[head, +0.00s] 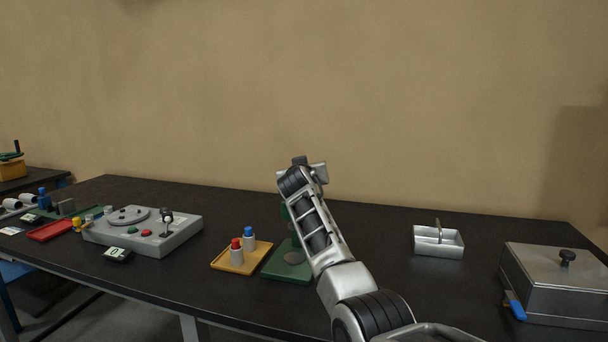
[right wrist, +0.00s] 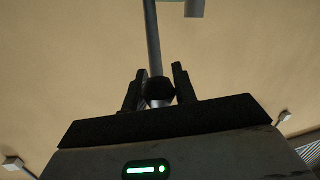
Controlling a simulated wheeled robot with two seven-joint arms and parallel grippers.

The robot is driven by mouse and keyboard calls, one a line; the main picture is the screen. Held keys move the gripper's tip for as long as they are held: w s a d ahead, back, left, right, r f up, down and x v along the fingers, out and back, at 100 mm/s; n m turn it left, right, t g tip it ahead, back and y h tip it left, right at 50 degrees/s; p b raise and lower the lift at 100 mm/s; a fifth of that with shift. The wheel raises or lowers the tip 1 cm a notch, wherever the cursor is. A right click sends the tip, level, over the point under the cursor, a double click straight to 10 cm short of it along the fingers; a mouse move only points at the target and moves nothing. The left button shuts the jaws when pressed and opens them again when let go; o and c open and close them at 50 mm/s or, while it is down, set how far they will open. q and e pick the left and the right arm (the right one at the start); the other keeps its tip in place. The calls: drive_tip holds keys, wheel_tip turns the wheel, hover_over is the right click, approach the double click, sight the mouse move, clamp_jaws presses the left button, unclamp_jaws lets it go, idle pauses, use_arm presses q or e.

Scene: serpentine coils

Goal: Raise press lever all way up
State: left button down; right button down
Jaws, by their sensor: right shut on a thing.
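The green press (head: 290,270) stands on the table, mostly hidden behind my right arm in the head view; its base and a bit of its column show. In the right wrist view the lever is a grey rod (right wrist: 153,40) with a dark round knob (right wrist: 158,91) at its near end. My right gripper (right wrist: 159,72) is shut on the knob, one finger on each side. In the head view the end of my right arm is raised above the press, and the fingers and lever are hidden there. My left gripper is not in view.
A yellow tray (head: 227,266) with red-topped and blue-topped bottles lies left of the press. A grey control box (head: 185,240) stands further left. A metal tray (head: 438,252) and a lidded steel box (head: 555,310) are at right. The table between press and metal tray looks clear.

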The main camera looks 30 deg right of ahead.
drive_tip(key=shift+s+d+f, duration=0.1)
drive_tip(key=shift+d+f, duration=0.25)
drive_tip(key=shift+f, duration=0.2)
idle(0.7)
drive_tip(key=c, duration=1.4)
unclamp_jaws()
drive_tip(key=shift+o, duration=1.2)
drive_tip(key=shift+d, duration=0.2)
drive_tip(key=shift+a+r, duration=0.2)
drive_tip(key=shift+a, duration=0.2)
drive_tip(key=b+v, duration=0.2)
drive_tip(key=v, duration=1.3)
drive_tip(key=shift+s, duration=0.2)
